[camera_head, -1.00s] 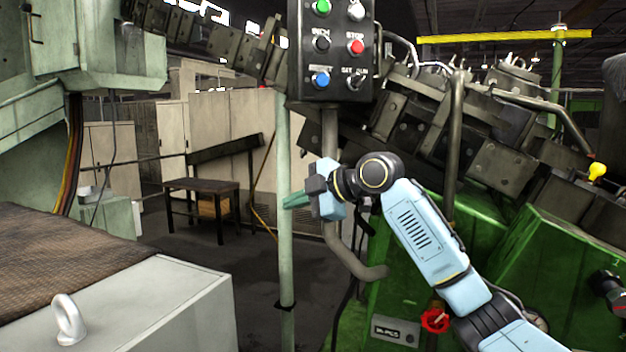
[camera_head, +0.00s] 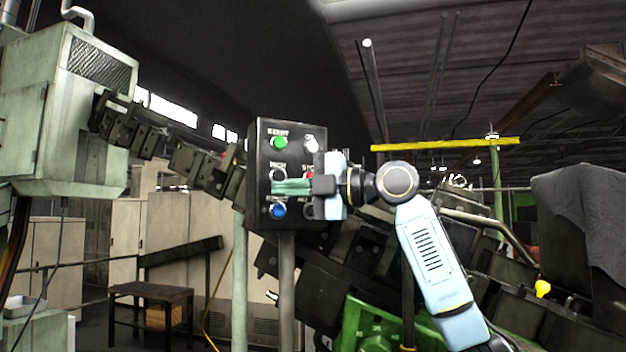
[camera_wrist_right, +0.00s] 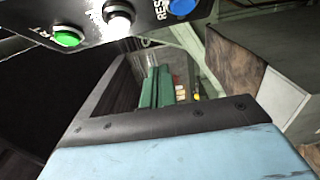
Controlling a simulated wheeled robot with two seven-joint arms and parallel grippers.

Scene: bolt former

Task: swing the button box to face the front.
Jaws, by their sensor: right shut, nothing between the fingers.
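The button box (camera_head: 262,135) is a black panel on a grey post (camera_head: 287,290), with a green, a white, a blue and a partly covered red button. In the head view its button face is turned toward me, with its left side also showing. My right gripper (camera_head: 275,187) is in front of the box's lower half, its green fingers shut and empty, pointing left. It hides part of the buttons; I cannot tell whether it touches the box. In the right wrist view the shut fingers (camera_wrist_right: 158,88) show below the box's edge (camera_wrist_right: 135,40). My left gripper is not in view.
A pale green post (camera_head: 240,290) stands just left of the box's post. Dark conveyor machinery (camera_head: 330,270) lies behind and to the right. A pale green cabinet (camera_head: 65,120) is at the left. A small dark table (camera_head: 150,292) stands on the floor behind.

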